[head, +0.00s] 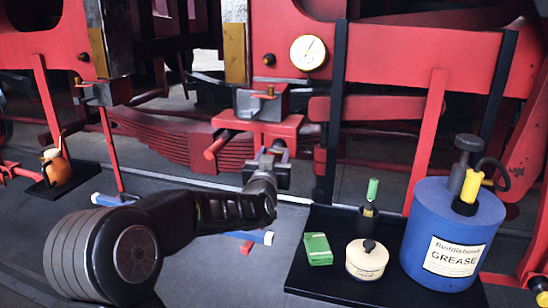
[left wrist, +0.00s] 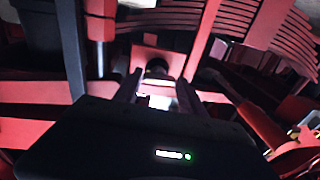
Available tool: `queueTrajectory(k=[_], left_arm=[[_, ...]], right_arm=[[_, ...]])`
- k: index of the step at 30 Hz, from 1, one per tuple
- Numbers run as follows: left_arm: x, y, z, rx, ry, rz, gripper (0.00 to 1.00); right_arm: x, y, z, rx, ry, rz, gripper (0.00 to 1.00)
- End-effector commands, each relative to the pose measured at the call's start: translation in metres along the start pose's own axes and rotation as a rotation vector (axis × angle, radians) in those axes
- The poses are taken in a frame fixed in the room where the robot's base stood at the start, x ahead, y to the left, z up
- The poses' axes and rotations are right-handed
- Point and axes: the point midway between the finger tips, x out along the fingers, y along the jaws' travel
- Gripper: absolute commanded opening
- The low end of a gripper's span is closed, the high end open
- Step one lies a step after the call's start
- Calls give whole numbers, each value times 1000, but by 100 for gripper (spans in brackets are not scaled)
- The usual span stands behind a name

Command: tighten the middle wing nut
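Another small brass fitting (head: 86,83) sits on a similar grey block at the left; I cannot tell for sure which is the middle wing nut. My left gripper (head: 268,156) is just below the red bracket, apart from the wing nut. In the left wrist view my left gripper (left wrist: 157,84) has its two fingers apart with nothing seen between them. A red block with a dark round opening shows beyond the fingers. My right gripper is not in view.
A black tray (head: 310,280) at the right holds a blue grease tin (head: 440,240), a cream pot (head: 366,262), a green box (head: 318,249) and a green-topped bottle (head: 371,205). An oil can (head: 57,168) stands at the left. Red frame bars and a leaf spring (head: 170,140) crowd the back.

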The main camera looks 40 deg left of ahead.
Motion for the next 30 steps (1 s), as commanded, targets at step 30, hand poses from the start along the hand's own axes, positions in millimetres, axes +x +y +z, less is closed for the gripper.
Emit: queueTrajectory(k=[30], left_arm=[[-65,0,0,-4,2,0,69]], right_arm=[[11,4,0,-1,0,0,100]])
